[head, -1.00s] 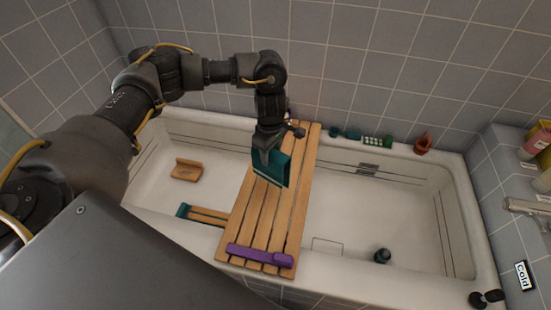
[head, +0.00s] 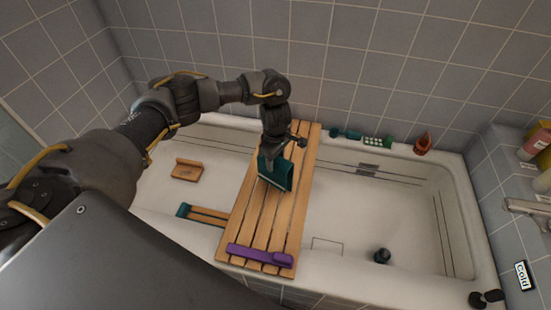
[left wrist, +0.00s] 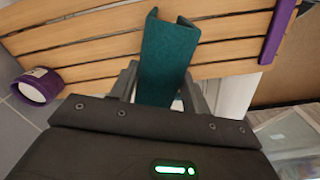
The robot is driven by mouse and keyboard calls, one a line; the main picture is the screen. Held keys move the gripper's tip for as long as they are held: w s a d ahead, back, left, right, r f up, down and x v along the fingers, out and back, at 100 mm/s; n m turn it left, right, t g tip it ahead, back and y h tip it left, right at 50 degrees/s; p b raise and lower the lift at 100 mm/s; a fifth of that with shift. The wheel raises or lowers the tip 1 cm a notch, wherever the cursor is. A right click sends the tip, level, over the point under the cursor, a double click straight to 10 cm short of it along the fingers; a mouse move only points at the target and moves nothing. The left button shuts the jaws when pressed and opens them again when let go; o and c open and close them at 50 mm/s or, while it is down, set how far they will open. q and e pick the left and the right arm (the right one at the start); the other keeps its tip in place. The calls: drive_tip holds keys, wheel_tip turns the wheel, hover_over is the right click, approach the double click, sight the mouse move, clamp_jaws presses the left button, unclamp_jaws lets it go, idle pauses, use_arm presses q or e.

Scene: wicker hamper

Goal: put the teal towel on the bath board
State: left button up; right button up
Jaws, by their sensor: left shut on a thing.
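The teal towel (head: 277,173) is folded and held over the middle of the slatted wooden bath board (head: 268,218). My left gripper (head: 274,154) is shut on the towel from above. The left wrist view shows the towel (left wrist: 168,55) between the two fingers (left wrist: 158,92), with the board's slats (left wrist: 80,37) behind it. Whether the towel's lower edge touches the board I cannot tell. My right gripper is not in view.
A purple bar (head: 260,256) lies across the board's near end. The wrist view shows a purple-rimmed round container (left wrist: 40,86). A wooden piece (head: 187,169) and a dark bottle (head: 382,255) are in the tub (head: 345,215). Small items, including an orange one (head: 423,144), stand along the far rim.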

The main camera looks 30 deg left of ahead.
use_arm(q)
drive_tip(key=shift+f, duration=0.15)
drive_tip(key=o, duration=1.3)
drive_tip(key=shift+r, duration=0.2)
wheel_tip(320, 180, up, 12)
drive_tip(key=shift+f, duration=0.1)
